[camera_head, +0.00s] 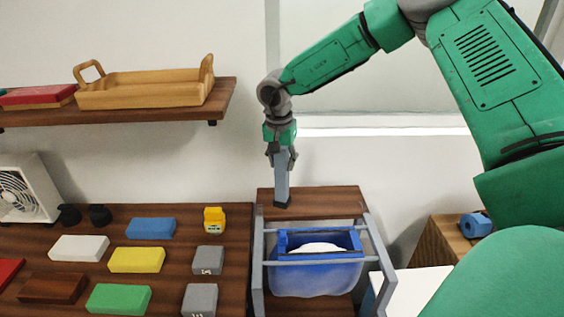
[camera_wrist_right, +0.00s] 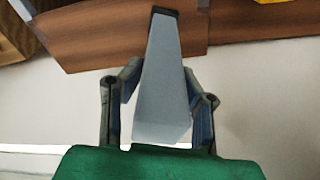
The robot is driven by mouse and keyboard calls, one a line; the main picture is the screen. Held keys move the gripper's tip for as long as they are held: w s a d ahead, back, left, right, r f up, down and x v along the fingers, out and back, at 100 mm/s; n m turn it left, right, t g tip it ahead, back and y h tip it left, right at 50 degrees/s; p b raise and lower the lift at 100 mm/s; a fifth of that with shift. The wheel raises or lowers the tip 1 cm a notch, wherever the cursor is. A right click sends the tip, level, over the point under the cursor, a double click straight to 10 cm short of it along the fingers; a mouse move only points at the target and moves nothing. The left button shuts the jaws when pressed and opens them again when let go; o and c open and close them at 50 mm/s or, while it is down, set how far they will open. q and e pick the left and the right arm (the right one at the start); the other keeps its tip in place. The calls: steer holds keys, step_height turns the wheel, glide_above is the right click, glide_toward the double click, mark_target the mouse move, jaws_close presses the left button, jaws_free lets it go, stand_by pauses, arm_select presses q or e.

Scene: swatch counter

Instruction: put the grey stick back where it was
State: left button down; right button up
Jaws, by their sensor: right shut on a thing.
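The grey stick (camera_head: 281,180) hangs upright in my right gripper (camera_head: 281,155), with a dark tip at its lower end. In the right wrist view the grey stick (camera_wrist_right: 163,80) is between the two fingers of my right gripper (camera_wrist_right: 160,100), its dark end toward the wooden surface. In the head view the stick's lower end is in front of or over the small wooden shelf (camera_head: 330,198) behind the blue bin. I cannot tell whether it touches the wood. My left gripper is not in view.
A blue bin (camera_head: 318,278) with white content sits in a grey frame (camera_head: 258,270). Left is a counter with several coloured blocks, among them a yellow block (camera_head: 136,260), and a small yellow item (camera_head: 214,220). A wooden tray (camera_head: 145,90) is on the upper shelf. A blue roll (camera_head: 475,225) is right.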

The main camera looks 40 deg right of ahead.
steer(key=shift+a+r, duration=0.15)
steer(key=shift+a, duration=0.2)
steer(key=o, duration=1)
steer(key=shift+f, duration=0.2)
steer(key=shift+d, duration=0.45)
step_height(320, 180, up, 12)
glide_above(279, 177)
steer(key=shift+d, duration=0.15)
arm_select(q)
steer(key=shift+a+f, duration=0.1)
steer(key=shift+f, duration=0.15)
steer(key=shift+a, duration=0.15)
arm_select(e)
steer(key=shift+a+r, duration=0.1)
steer(key=shift+a, duration=0.15)
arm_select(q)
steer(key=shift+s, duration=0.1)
